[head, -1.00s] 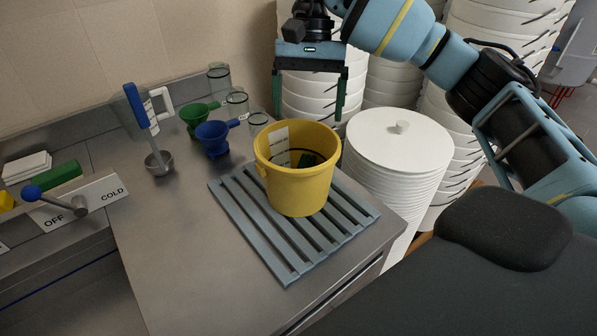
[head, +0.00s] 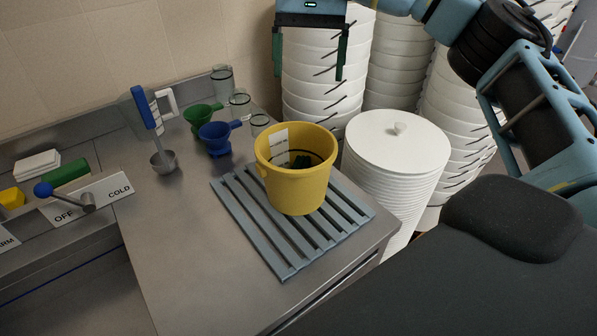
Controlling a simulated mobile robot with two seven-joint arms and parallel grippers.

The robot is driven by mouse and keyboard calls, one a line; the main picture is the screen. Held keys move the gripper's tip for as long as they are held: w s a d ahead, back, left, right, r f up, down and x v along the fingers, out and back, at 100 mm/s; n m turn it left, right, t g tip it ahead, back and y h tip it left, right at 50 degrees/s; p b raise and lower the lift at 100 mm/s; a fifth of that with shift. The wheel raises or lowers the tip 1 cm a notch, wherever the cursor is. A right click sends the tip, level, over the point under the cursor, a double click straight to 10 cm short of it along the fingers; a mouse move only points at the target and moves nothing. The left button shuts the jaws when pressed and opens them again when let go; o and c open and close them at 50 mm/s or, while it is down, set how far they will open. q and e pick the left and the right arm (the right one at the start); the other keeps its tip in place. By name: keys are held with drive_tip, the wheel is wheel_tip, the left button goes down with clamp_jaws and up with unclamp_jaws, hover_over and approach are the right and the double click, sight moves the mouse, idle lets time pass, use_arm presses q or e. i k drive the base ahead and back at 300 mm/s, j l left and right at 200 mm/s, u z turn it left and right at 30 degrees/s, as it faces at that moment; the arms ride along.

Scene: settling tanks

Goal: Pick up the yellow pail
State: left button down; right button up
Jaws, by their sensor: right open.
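The yellow pail (head: 297,187) stands upright on a grey slatted rack (head: 262,240) on the steel counter. It has a white label on its inner wall, a dark curved line inside that may be its handle, and something dark green in it. My right gripper (head: 308,68) is above and behind the pail at the top of the view. Its two green-tipped fingers point down, wide apart, with nothing between them. It does not touch the pail. My left gripper is not in view.
Green (head: 201,119) and blue (head: 215,138) funnels and clear glass jars stand left of the pail. A metal ladle (head: 164,160) is farther left. A white lidded stack (head: 396,143) stands close at right, with tall white stacks (head: 322,75) behind. The counter's front is clear.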

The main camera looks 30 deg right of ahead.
sight(292, 192)
drive_tip(key=k, duration=1)
